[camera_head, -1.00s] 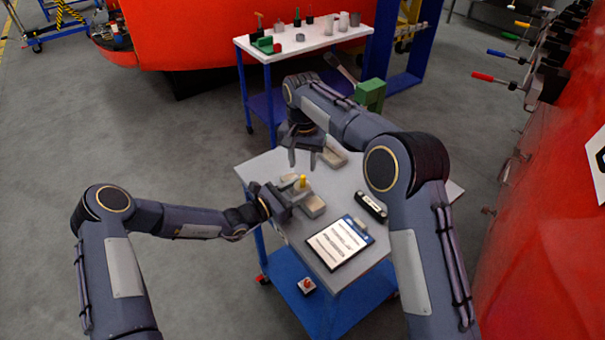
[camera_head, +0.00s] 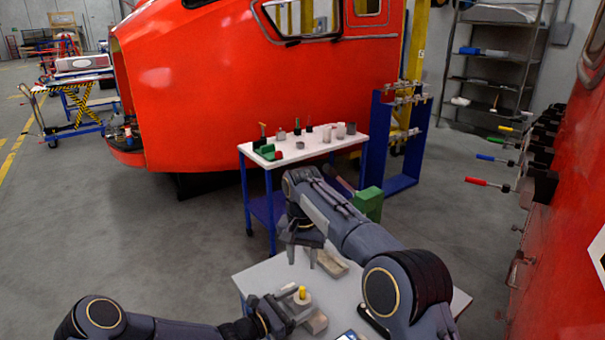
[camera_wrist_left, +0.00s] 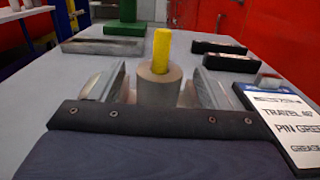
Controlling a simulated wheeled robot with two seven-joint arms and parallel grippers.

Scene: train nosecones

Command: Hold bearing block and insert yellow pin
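The grey-beige bearing block (camera_head: 316,322) rests on the near table, its round boss upright in the left wrist view (camera_wrist_left: 160,90). The yellow pin (camera_head: 302,292) stands upright in the top of the boss; it also shows in the left wrist view (camera_wrist_left: 162,50). My left gripper (camera_head: 285,309) is low at the block, with one finger on each side of the boss. The left wrist view shows gaps between the fingers and boss; the block's lower part is hidden. My right gripper (camera_head: 302,259) is open and empty, pointing down above the table behind the block.
A green block (camera_head: 369,203) stands at the table's far side. A clipboard (camera_wrist_left: 285,120) lies right of the block. A white-topped table (camera_head: 318,145) with several small parts stands beyond, before the red train nose (camera_head: 210,90).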

